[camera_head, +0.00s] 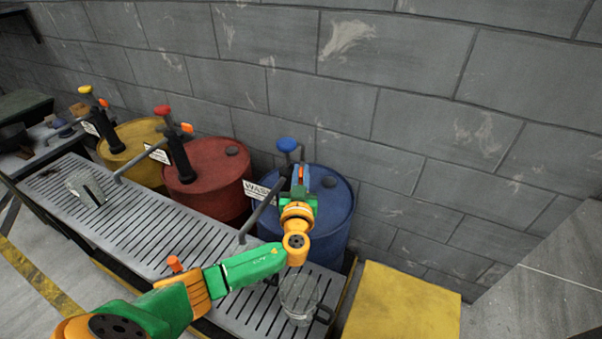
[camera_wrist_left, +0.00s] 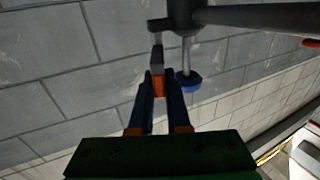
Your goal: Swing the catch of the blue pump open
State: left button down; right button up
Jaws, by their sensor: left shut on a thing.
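The blue pump, with its blue knob (camera_head: 287,145), stands on the blue drum (camera_head: 335,208). Its blue knob also shows in the left wrist view (camera_wrist_left: 188,83), beside my fingers and apart from them. My left gripper (camera_head: 300,176) is at the pump's head, just right of its post. In the left wrist view my left gripper (camera_wrist_left: 158,84) is shut on the orange catch (camera_wrist_left: 158,88), whose grey end runs toward the pump body (camera_wrist_left: 182,18). In the head view the catch is mostly hidden by my fingers. My right gripper is not in view.
A red drum (camera_head: 212,172) and a yellow drum (camera_head: 135,138) with similar pumps stand to the left. A slatted bench (camera_head: 140,225) runs in front, with a clear jug (camera_head: 298,298) below my wrist. A yellow block (camera_head: 400,305) stands right. A block wall is close behind.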

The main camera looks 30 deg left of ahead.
pick_arm(q)
jog(key=shift+s+a+f+m+h+b, duration=0.1)
jog(key=shift+a+f+m+h+b, duration=0.15)
jog(key=shift+m+h+b, duration=0.25)
jog(key=shift+r+t+h+b, duration=0.15)
jog(key=shift+t+h+b, duration=0.15)
jog(key=shift+t+h, duration=0.15)
jog(key=shift+r+m, duration=0.15)
jog(key=shift+m, duration=0.15)
jog(key=c, duration=0.9)
grip_release()
jog(key=shift+a, duration=0.1)
jog(key=b+v, duration=0.1)
jog(key=v, duration=0.6)
